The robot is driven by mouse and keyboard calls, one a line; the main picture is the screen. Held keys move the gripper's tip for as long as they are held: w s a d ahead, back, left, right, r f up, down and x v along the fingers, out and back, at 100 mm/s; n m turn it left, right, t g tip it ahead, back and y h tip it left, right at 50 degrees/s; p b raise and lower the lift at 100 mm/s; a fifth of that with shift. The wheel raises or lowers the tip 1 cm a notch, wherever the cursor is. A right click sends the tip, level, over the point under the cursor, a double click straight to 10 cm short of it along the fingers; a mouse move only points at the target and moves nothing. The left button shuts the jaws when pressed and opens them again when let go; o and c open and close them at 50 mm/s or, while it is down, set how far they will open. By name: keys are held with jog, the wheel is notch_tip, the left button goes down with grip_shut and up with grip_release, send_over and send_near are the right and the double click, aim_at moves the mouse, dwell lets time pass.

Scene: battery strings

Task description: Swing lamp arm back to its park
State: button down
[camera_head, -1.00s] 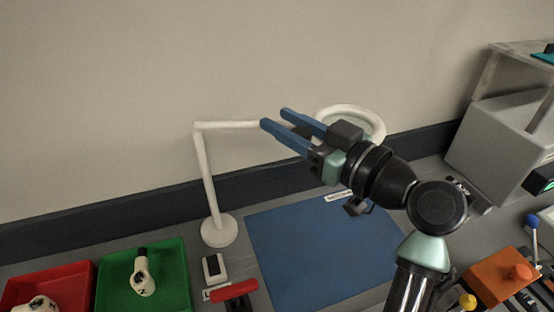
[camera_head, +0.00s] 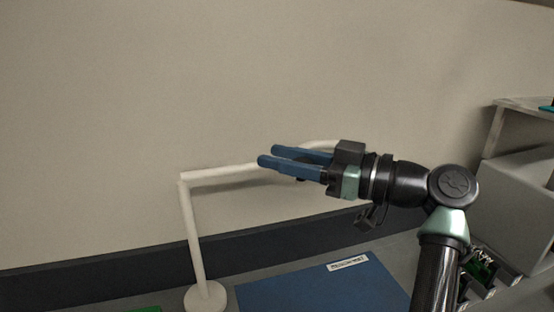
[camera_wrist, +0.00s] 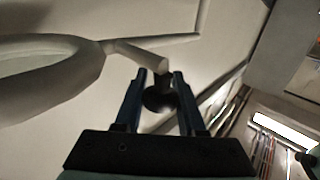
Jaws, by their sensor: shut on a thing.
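The white lamp stands on a round base (camera_head: 205,298) with an upright post (camera_head: 193,240). Its lamp arm (camera_head: 220,173) runs right from the post top, rising slightly in the picture. The ring head (camera_head: 322,145) is mostly hidden behind my gripper (camera_head: 266,155); it shows at the left of the wrist view (camera_wrist: 48,75). My gripper points left in the head view. In the wrist view, a dark knob (camera_wrist: 160,98) on a short pale stub (camera_wrist: 140,56) of the lamp sits between the fingers, and my gripper is shut on it.
A blue mat (camera_head: 320,290) with a white label (camera_head: 348,263) lies right of the lamp base. The wall (camera_head: 100,120) is close behind the lamp. A grey box (camera_head: 515,210) under a shelf stands at the right. Open air lies left of the post.

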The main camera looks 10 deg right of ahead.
jog(key=shift+w, duration=0.1)
jog(key=c, duration=0.8)
grip_release()
jog(key=o, duration=0.3)
jog(key=shift+w, duration=0.1)
jog(key=shift+d, duration=0.1)
jog(key=b+v, duration=0.2)
jog(key=v, duration=1.1)
